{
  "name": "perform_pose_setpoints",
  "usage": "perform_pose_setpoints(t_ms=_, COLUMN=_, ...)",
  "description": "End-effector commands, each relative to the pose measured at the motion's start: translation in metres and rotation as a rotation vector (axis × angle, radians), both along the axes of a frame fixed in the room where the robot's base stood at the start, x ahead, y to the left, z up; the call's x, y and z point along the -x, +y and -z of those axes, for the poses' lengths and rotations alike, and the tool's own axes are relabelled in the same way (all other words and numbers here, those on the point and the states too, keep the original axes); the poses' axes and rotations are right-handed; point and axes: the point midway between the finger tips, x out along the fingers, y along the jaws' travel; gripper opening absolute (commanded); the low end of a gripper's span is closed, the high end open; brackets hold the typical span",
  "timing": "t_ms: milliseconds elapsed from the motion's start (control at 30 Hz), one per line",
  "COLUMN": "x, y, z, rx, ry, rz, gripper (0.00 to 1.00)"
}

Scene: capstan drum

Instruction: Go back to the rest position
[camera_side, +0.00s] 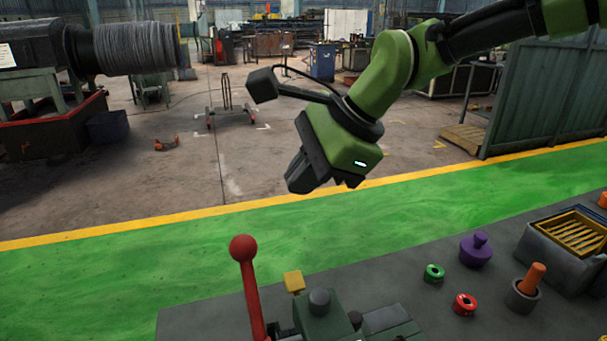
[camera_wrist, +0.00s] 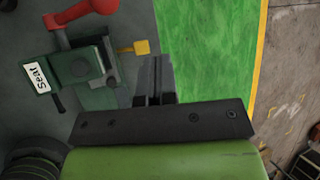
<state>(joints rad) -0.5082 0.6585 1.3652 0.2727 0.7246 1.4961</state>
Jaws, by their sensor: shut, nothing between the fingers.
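My gripper (camera_side: 322,181) hangs in the air above the green floor strip, behind and above the bench in the side view. Its fingers point down and to the left. In the wrist view the gripper (camera_wrist: 154,66) has its two dark fingers together, with nothing between them. It touches no object. The capstan drum is not clearly identifiable on the bench; a dark round ribbed thing (camera_wrist: 30,165) shows at the lower left of the wrist view.
On the bench (camera_side: 400,290) stand a red-knobbed lever (camera_side: 243,249), a dark green fixture (camera_side: 322,318) with a yellow tab (camera_side: 294,282), green (camera_side: 434,272) and red (camera_side: 465,304) rings, a purple knobbed piece (camera_side: 476,250), an orange peg (camera_side: 532,280) in a cup, and a yellow-slatted box (camera_side: 572,238).

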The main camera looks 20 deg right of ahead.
Motion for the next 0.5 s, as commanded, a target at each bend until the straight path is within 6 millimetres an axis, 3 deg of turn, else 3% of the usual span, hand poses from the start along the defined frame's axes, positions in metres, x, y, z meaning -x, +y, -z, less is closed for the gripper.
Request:
perform_pose_setpoints(t_ms=367, x=0.0, y=-0.002, z=-0.002, rx=0.002, ry=-0.005, rz=-0.003, gripper=0.0)
perform_pose_setpoints(t_ms=500, x=0.006, y=-0.023, z=-0.023, rx=0.035, ry=-0.065, rz=-0.053, gripper=0.0)
